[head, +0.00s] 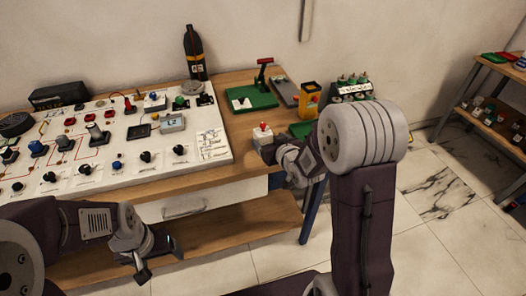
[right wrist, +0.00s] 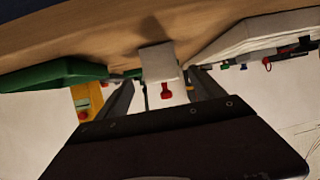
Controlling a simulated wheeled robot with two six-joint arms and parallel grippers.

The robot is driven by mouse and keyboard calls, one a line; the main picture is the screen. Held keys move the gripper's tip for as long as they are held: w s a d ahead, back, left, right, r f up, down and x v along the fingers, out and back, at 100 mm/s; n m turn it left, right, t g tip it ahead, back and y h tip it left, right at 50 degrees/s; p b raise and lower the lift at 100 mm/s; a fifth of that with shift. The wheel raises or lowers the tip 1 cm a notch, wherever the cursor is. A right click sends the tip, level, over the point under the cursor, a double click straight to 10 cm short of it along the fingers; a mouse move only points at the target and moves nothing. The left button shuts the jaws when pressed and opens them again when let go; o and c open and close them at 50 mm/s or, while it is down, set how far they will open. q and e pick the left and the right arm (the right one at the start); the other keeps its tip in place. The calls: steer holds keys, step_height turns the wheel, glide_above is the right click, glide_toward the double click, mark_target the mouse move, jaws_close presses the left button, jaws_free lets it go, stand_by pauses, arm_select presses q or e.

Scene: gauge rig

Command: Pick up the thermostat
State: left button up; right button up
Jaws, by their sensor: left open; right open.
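A small white box with a red lever on top (head: 262,134) stands upright on the wooden table, just right of the panel board. It is the likeliest thermostat, though no label is readable. In the right wrist view, which looks upside down, the box (right wrist: 158,62) and its red lever show between my right fingers. My right gripper (head: 270,151) is open at the near side of the box; it also shows in the right wrist view (right wrist: 160,80). Contact cannot be told. My left gripper (head: 162,261) is open and empty, low in front of the table.
The white panel board (head: 212,146) with knobs and switches fills the table's left. A green-based lever device (head: 250,99), a yellow block with a red button (head: 309,98) and a black bottle (head: 194,55) stand behind. A shelf (head: 480,95) stands far right.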

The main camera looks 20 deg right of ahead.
mark_target(260, 133)
steer(key=shift+w, duration=0.25)
steer(key=x, duration=0.9)
steer(key=shift+s+a+f, duration=0.1)
steer(key=shift+a, duration=0.05)
steer(key=shift+s, duration=0.1)
steer(key=c, duration=1.7)
steer(key=shift+o, duration=0.2)
steer(key=shift+r+p, duration=0.5)
steer(key=shift+r, duration=1.6)
steer(key=w+d+r+p, duration=0.4)
steer(key=d+r, duration=0.3)
steer(key=d, duration=0.3)
steer(key=shift+w+d, duration=0.3)
steer(key=shift+w, duration=0.2)
